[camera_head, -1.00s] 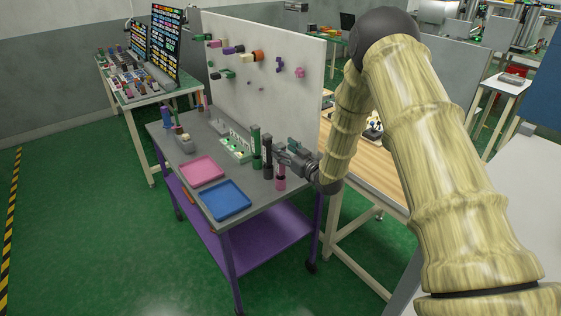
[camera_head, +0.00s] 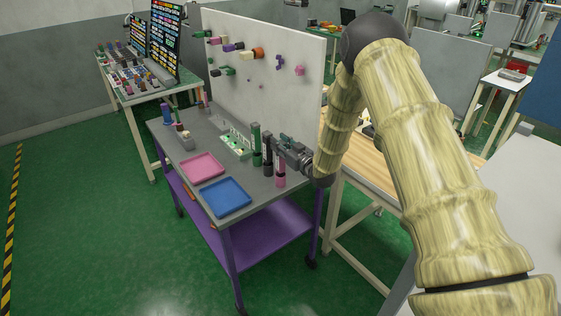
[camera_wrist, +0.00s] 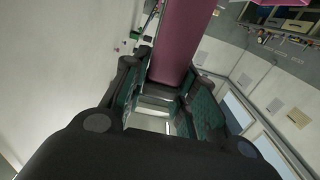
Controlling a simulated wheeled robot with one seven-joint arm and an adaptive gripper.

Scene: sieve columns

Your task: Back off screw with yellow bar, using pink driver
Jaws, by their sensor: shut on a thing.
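My gripper (camera_head: 281,143) is at the right end of the grey cart top, by a row of upright columns. In the wrist view its fingers (camera_wrist: 168,92) are shut on a magenta-pink handle, which I take as the pink driver (camera_wrist: 184,38). The driver's far end runs out of the top of that view. A green-and-white board (camera_head: 236,148) lies on the cart left of the columns. Its screws and any yellow bar are too small to make out.
Green (camera_head: 256,148), black (camera_head: 268,160) and pink-banded (camera_head: 280,181) columns stand close together beside my gripper. A pink tray (camera_head: 201,168) and a blue tray (camera_head: 225,198) lie at the cart's front. A white pegboard (camera_head: 290,105) with several coloured parts rises behind.

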